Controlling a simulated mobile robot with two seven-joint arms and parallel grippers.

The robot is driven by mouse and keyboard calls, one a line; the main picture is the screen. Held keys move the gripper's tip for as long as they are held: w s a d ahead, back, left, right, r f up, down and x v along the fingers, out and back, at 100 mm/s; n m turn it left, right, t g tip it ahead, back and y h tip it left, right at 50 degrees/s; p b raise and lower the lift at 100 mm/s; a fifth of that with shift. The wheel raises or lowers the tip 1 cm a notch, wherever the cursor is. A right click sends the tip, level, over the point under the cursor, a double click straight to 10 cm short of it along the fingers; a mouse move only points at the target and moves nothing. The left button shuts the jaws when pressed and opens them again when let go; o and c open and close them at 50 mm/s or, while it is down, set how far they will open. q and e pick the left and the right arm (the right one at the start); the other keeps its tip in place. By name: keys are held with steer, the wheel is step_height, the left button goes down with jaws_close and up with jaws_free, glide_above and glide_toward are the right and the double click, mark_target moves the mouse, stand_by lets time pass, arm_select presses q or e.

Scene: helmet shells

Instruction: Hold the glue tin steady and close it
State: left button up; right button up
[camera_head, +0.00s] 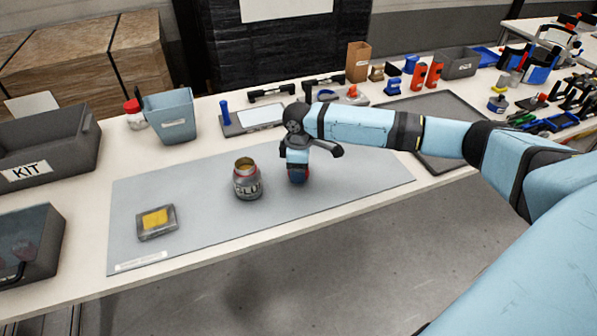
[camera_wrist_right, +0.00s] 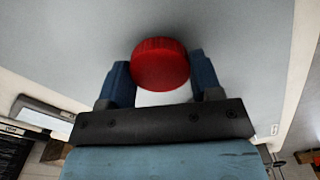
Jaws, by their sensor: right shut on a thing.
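The glue tin (camera_head: 247,180) stands upright and open on the grey mat, with yellowish glue showing at its mouth and a label on its side. My right gripper (camera_head: 298,176) is just to the right of the tin, low over the mat, apart from the tin. In the right wrist view, my right gripper (camera_wrist_right: 160,80) is shut on a red ribbed cap (camera_wrist_right: 160,64), held between its two blue fingers. In the head view the cap is mostly hidden by the gripper. My left gripper is in neither view.
The grey mat (camera_head: 200,220) is mostly bare around the tin. A small grey tray (camera_head: 145,232) with a yellow pad lies at its left. A blue-grey bin (camera_head: 172,118) and a KIT crate (camera_head: 40,150) stand further left. Tools and parts line the table's back.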

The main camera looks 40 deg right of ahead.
arm_select(q)
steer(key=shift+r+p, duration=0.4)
steer(key=shift+p, duration=0.5)
arm_select(e)
step_height(320, 180, up, 18)
steer(key=shift+r, duration=0.2)
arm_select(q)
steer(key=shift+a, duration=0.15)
